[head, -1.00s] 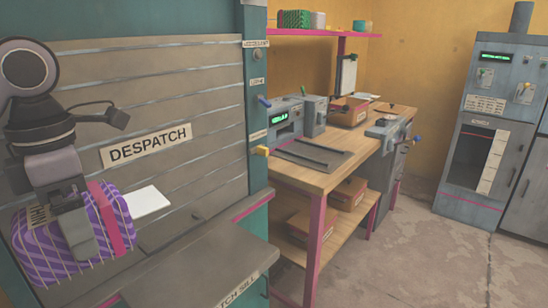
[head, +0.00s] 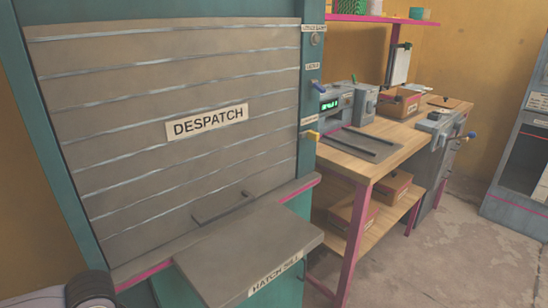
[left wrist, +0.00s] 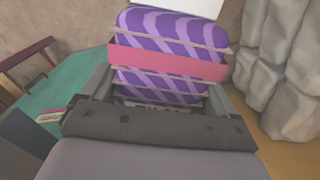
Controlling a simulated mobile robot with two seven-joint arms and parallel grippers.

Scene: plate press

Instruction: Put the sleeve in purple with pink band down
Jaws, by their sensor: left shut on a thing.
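The sleeve in purple with pink band (left wrist: 170,85) shows in the left wrist view, striped in lighter purple, with a pink band across its middle. My left gripper (left wrist: 160,100) is shut on it, one finger on each side. A white piece (left wrist: 185,8) sticks out at the sleeve's far end. In the head view the sleeve and the left gripper are out of frame; only a bit of my left arm shows at the bottom left. My right gripper is in neither view.
The shutter marked DESPATCH (head: 208,123) is down behind the bare hatch sill (head: 245,250). A wooden workbench (head: 385,150) with machines and boxes stands to the right. Grey rocky shapes (left wrist: 285,70) stand right of the sleeve in the left wrist view.

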